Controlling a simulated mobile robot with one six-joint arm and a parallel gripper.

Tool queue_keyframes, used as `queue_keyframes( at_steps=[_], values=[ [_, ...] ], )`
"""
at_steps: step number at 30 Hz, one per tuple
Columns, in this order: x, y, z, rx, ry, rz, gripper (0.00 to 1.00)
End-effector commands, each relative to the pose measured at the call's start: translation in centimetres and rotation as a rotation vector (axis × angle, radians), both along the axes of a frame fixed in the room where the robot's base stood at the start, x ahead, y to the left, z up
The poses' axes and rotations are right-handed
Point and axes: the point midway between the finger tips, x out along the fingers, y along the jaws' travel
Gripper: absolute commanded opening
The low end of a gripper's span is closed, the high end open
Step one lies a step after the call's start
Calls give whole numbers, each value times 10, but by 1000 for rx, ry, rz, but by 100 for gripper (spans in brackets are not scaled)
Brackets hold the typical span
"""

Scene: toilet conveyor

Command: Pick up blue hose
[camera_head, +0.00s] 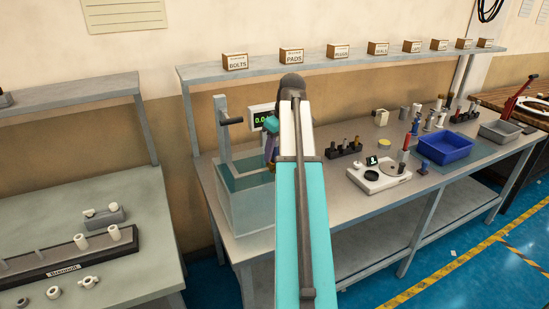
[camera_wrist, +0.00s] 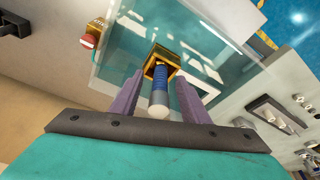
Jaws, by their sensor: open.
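The blue hose (camera_wrist: 160,80) shows in the wrist view as a short ribbed blue piece with a pale grey end nearest the camera and a square gold piece at its far end. My gripper (camera_wrist: 158,72) is open, with one purple finger on each side of the hose. Whether the fingers touch it I cannot tell. In the head view my gripper (camera_head: 268,153) is over the water tank (camera_head: 250,210), beside its upright post. My arm hides part of it, and I cannot make out the hose there.
A digital display (camera_head: 262,117) stands behind the tank. The bench to the right holds a black rack (camera_head: 344,151), a white device (camera_head: 378,176), a blue bin (camera_head: 446,148) and a grey bin (camera_head: 500,131). A shelf with labelled boxes (camera_head: 292,56) runs above. Another bench stands at left.

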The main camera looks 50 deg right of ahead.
Motion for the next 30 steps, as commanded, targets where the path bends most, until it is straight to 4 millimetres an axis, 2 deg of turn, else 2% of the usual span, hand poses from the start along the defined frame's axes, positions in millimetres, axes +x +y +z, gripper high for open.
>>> queue_keyframes(
  at_steps=[8,15,16,30],
  values=[
    [0,0,0,0,0,1,42],
    [0,1,0,0,0,1,3],
    [0,1,0,0,0,1,0],
    [1,0,5,-1,-1,2,0]
  ],
)
